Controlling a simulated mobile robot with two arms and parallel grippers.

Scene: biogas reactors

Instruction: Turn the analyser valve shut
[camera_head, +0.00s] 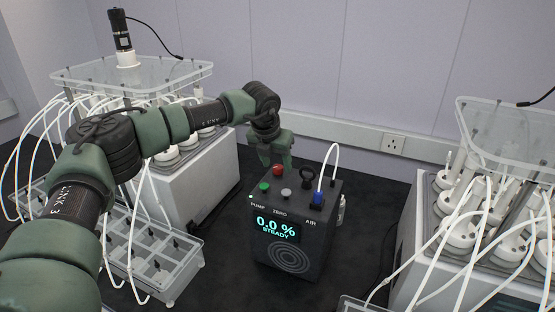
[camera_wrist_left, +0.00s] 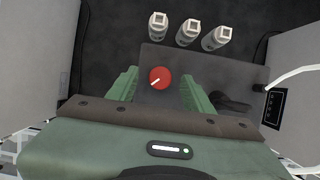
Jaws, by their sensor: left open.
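The dark analyser box (camera_head: 282,250) stands on the bench, its screen reading 0.0 % STEADY. On its top, towards the back, is a red round knob (camera_head: 278,170), which I take to be the valve. In the left wrist view the red knob (camera_wrist_left: 160,78) has a white pointer line slanting to the lower left. My left gripper (camera_head: 275,158) is above the box's back edge, pointing down. Its two green fingers (camera_wrist_left: 160,90) are open, one on each side of the knob with gaps between. The height gap is hard to tell. My right gripper is not in view.
A green button (camera_head: 264,187), a grey button (camera_head: 286,193) and a black ring-shaped part (camera_head: 308,180) share the box top. Small white bottles (camera_wrist_left: 188,32) stand behind the box. Reactor units with tubes flank both sides.

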